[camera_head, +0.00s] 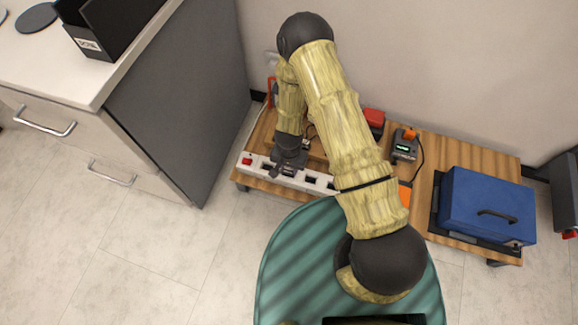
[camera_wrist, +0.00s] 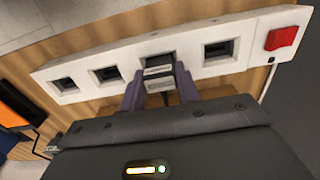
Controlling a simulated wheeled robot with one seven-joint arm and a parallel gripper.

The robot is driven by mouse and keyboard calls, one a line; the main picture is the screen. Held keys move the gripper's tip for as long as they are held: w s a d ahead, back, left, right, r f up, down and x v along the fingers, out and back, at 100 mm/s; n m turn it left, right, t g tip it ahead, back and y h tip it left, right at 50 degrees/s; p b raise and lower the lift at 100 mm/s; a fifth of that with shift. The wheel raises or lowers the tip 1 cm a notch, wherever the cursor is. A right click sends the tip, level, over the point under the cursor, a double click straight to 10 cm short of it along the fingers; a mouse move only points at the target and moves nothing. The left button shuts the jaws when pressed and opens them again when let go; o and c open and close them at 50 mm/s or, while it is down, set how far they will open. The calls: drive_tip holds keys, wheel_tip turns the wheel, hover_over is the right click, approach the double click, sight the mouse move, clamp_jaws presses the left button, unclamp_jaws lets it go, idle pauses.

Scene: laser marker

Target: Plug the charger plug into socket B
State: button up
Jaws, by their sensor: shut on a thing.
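The white power strip (camera_wrist: 82,66) runs across the wrist view, with several dark sockets and a red switch (camera_wrist: 281,38) at its right end. My gripper (camera_wrist: 159,88) is shut on the small grey charger plug (camera_wrist: 159,74), one finger on each side. No socket letters are readable. In the head view, the strip (camera_head: 321,182) lies along the wooden bench's front edge, and my gripper (camera_head: 287,162) is over its left half.
A blue box (camera_head: 487,205) stands at the right of the wooden bench (camera_head: 427,152). A dark device with an orange part (camera_head: 404,146) and a red item (camera_head: 374,117) sit further back. A grey cabinet side (camera_head: 185,95) rises close on the left.

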drive_tip(key=shift+f, duration=0.45)
drive_tip(key=o, duration=1.1)
wheel_tip(320, 180, up, 17)
drive_tip(key=p, duration=0.7)
drive_tip(key=shift+r, duration=0.2)
wheel_tip(320, 180, up, 6)
drive_tip(key=p, duration=0.6)
